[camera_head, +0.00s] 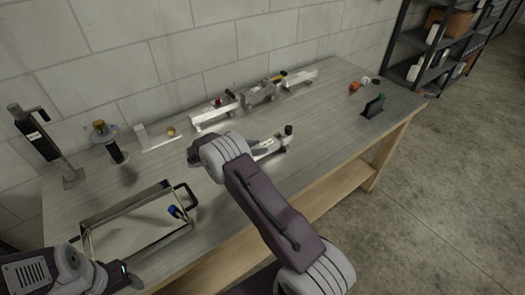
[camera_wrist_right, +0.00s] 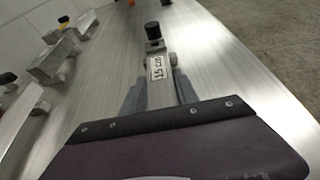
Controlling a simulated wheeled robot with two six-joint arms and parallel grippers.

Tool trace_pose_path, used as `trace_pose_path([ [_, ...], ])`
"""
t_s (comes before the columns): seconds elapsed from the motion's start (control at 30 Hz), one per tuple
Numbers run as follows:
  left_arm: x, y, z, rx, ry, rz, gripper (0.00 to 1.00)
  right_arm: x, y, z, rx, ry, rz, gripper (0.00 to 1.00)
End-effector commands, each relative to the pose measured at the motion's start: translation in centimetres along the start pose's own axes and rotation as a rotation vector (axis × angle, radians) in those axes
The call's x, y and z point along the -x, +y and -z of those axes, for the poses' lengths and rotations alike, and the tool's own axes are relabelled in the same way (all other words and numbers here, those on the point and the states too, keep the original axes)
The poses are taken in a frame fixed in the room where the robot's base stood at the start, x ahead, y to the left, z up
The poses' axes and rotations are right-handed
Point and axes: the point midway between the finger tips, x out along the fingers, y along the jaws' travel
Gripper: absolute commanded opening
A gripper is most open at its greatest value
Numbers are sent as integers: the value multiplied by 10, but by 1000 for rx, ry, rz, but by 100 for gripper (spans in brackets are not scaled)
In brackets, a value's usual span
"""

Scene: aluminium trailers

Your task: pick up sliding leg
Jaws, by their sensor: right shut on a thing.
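The sliding leg (camera_head: 268,147) is a silvery metal bar with a white label and a black knob at its far end. It lies low at the bench top, near the middle of the bench. In the right wrist view the leg (camera_wrist_right: 155,67) runs away between the grey fingers of my right gripper (camera_wrist_right: 160,90), which is shut on it. My forearm and wrist hide its near end in the head view. Whether it touches the bench is unclear. My left gripper (camera_head: 122,277) is at the lower left by the tray, and its jaws cannot be made out.
A metal tray (camera_head: 92,251) with black handles holds a blue-tipped part at the left. Metal assemblies (camera_head: 213,113) line the back by the wall. A black stand (camera_head: 373,107) and small orange part (camera_head: 354,87) are at the right. Bench space right of the leg is clear.

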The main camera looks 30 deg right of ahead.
Motion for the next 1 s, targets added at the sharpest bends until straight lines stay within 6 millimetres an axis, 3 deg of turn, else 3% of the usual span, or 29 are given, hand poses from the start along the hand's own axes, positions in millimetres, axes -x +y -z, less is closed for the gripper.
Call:
trace_pose_path([
  [0.33, 0, 0, 0, 0, 0, 0, 62, 1, 0, -3, -2, -2, -1, 0],
  [0.47, 0, 0, 0, 0, 0, 0, 62, 5, 1, -13, -4, -2, -2, 0],
  [0.67, -2, 0, 0, 0, 0, 0, 62, 16, 0, -42, -5, -1, -1, 0],
  [1.0, -6, 0, -1, 0, 0, 0, 62, -31, -31, -106, -5, -2, 2, 0],
])
